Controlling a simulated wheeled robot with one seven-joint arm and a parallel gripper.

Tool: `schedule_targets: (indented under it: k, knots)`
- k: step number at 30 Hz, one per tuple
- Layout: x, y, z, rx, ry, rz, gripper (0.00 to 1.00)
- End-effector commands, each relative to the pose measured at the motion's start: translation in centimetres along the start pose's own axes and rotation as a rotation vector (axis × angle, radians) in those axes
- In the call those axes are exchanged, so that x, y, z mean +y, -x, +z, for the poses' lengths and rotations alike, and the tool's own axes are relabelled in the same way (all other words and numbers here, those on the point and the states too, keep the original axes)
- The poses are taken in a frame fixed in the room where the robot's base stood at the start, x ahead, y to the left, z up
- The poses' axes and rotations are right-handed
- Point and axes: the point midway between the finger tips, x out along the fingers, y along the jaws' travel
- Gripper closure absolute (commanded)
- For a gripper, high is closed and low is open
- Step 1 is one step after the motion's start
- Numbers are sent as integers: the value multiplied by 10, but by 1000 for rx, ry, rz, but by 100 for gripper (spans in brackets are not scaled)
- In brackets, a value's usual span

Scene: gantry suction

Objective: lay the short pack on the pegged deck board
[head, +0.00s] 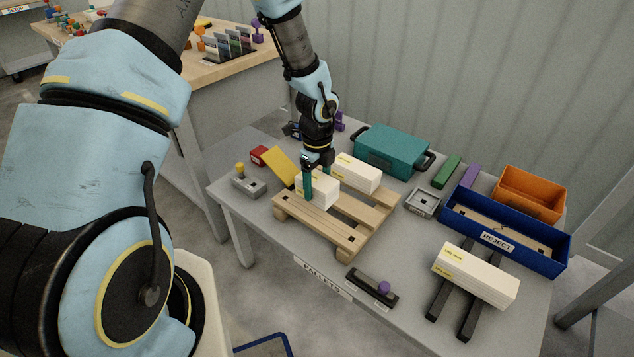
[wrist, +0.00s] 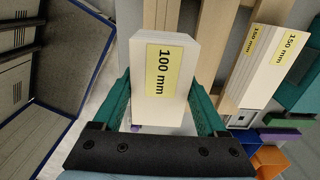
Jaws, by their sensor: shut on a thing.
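My gripper (head: 318,178) is shut on the short white pack (head: 318,190), its green fingers on either side. In the wrist view this pack (wrist: 165,110) carries a yellow "100 mm" label and sits between the fingers (wrist: 162,100). The pack is over the wooden pallet (head: 375,222), at the pallet's near left side. The near deck board (head: 318,228) has small dark marks that look like pegs or holes. Part of that board is hidden by the pack and fingers. I cannot tell whether the pack touches the board.
A white pack (head: 357,173), labelled "150 mm" in the wrist view (wrist: 270,65), lies on the pallet's far side. A longer white pack (head: 475,275) rests on dark bars. A blue REJECT bin (head: 500,243), teal case (head: 390,152) and yellow block (head: 284,168) stand around the pallet.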

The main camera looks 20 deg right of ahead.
Motion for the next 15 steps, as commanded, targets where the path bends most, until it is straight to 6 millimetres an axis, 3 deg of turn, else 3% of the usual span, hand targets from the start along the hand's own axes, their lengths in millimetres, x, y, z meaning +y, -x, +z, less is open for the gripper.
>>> schedule_targets:
  k: [15]
  knots:
    - [0, -40, 0, 0, 0, -1, 97]
